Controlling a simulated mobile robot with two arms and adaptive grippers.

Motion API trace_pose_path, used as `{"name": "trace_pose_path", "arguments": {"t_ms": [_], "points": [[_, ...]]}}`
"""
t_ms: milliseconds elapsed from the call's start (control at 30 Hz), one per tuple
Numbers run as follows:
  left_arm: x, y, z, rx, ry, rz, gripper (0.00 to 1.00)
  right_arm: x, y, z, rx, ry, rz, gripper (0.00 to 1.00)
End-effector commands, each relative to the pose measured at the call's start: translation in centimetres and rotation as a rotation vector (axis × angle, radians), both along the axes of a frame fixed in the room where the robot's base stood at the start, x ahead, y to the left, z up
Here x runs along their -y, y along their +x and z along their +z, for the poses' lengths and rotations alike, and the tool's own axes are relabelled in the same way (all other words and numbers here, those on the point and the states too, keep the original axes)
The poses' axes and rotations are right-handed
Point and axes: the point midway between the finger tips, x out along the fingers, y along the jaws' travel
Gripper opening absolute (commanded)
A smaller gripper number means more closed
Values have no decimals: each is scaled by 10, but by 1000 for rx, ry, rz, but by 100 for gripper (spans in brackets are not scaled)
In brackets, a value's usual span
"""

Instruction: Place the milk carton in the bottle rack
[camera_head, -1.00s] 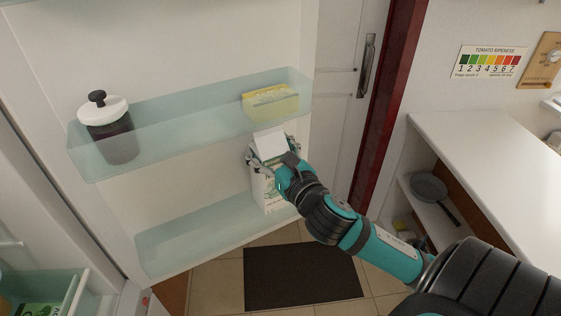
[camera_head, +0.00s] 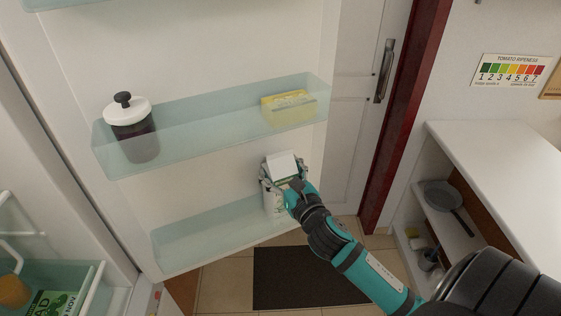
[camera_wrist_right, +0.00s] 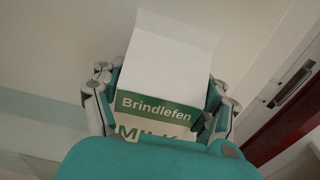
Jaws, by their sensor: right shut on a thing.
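The milk carton (camera_head: 281,167) is white with a green band and stands roughly upright at the right end of the lower door rack. My right gripper (camera_head: 283,183) is shut around its upper part. In the right wrist view the carton (camera_wrist_right: 167,60) shows its white gable top and "Brindlefen" label between the fingers (camera_wrist_right: 158,100). The bottle rack (camera_head: 205,232) is the pale translucent lower shelf on the fridge door. The carton's lower end is at this rack; I cannot tell whether it touches the rack floor. My left gripper is not in view.
The upper door shelf (camera_head: 205,125) holds a dark jar with a white lid (camera_head: 133,128) and a yellow box (camera_head: 289,107). The lower rack is empty left of the carton. A white counter (camera_head: 495,165) stands at the right. A dark mat (camera_head: 305,278) lies on the floor.

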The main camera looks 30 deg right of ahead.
Motion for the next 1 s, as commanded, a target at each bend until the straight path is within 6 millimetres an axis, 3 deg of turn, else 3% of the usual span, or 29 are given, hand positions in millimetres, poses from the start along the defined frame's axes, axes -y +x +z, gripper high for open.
{"name": "trace_pose_path", "arguments": {"t_ms": [400, 433, 633, 1000], "points": [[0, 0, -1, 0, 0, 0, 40, 0, 1, 0, 10, -2, 3, 13], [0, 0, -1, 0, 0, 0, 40, 0, 1, -3, 1, 0, 1, 74], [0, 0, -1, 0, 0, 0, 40, 0, 1, -3, 1, 0, 1, 100], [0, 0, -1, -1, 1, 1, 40, -1, -3, -1, 0, 0, 1, 100]]}}
